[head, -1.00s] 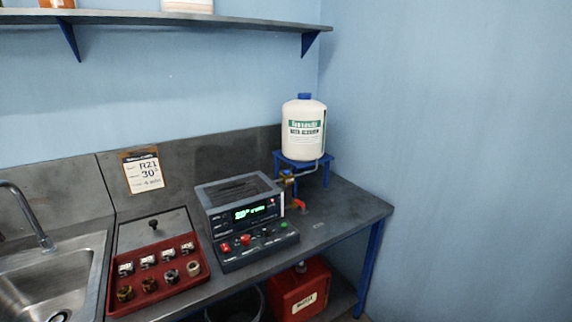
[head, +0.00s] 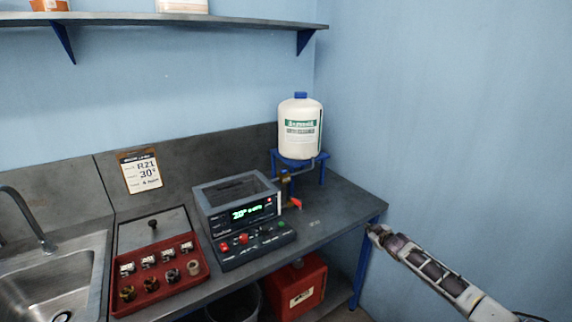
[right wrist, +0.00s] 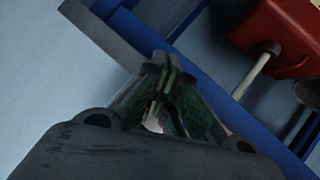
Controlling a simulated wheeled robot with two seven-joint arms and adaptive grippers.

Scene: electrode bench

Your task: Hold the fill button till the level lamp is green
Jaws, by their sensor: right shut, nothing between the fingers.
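The control unit (head: 238,210) stands on the bench, with a lit green display reading about 30° and a sloped front panel (head: 255,244). The panel carries red buttons at its left and a green spot at its right; I cannot tell which is the fill button or the level lamp. My right gripper (head: 374,232) is at the bench's right front corner, well apart from the unit. In the right wrist view the right gripper (right wrist: 165,85) is shut and empty, with a blue bench leg beyond. My left gripper is not in view.
A white bottle (head: 300,130) stands on a blue stand behind the unit, with a red-handled valve (head: 295,204) below. A red tray (head: 155,284) of small parts and a sink (head: 50,275) lie left. A red container (head: 296,287) is under the bench.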

